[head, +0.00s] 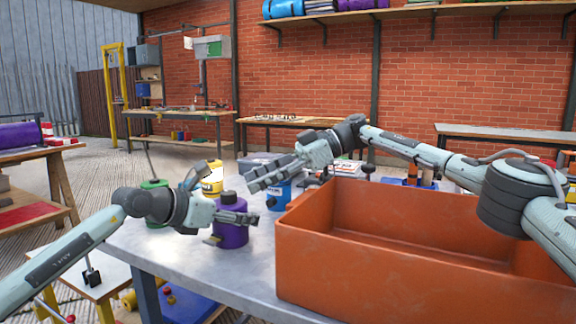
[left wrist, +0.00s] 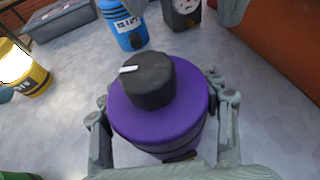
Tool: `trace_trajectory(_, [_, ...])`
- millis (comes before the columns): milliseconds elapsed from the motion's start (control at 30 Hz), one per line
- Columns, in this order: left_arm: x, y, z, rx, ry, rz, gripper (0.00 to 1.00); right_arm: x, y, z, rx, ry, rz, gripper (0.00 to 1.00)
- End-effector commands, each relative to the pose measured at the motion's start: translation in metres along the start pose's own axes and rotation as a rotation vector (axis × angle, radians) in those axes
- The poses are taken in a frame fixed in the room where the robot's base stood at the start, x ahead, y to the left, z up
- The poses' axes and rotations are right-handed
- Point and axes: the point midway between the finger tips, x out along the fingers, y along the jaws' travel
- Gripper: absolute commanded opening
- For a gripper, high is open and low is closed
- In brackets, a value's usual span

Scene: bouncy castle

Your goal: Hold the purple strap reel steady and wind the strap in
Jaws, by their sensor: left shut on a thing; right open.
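The purple strap reel (head: 231,237) stands upright on the grey table, with a black knob on top. The left wrist view shows the reel's purple top (left wrist: 185,118) and the black knob (left wrist: 148,82) with a white mark. My left gripper (head: 236,218) is shut around the reel's body, one finger on each side. My right gripper (head: 256,181) is open and empty, above and beyond the reel, apart from the knob. A small yellowish tab (head: 213,240) shows low on the reel's left side; I cannot tell if it is the strap.
A large orange crate (head: 330,270) fills the table's right side. Bare tabletop (head: 185,262) lies in front of the reel.

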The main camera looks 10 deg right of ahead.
Motion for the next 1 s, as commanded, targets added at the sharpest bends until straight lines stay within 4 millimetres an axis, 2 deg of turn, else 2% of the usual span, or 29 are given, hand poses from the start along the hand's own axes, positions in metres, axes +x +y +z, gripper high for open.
trace_trajectory(33, [0.0,0.0,0.0,0.0,0.0,0.0,0.11,-0.011,0.001,0.0,0.0,0.0,0.003,0.49])
trace_trajectory(200, [0.0,0.0,0.0,0.0,0.0,0.0,0.11,-0.04,0.001,0.0,0.001,0.0,0.003,0.49])
trace_trajectory(400, [0.0,0.0,0.0,0.0,0.0,0.0,0.11,-0.06,0.0,0.0,0.001,-0.001,0.001,0.49])
trace_trajectory(867, [0.0,0.0,0.0,0.0,0.0,0.0,0.11,-0.065,0.0,-0.001,-0.007,-0.003,0.0,0.49])
trace_trajectory(1000, [0.0,0.0,0.0,0.0,0.0,0.0,0.11,-0.06,-0.002,-0.005,-0.122,-0.032,-0.011,0.49])
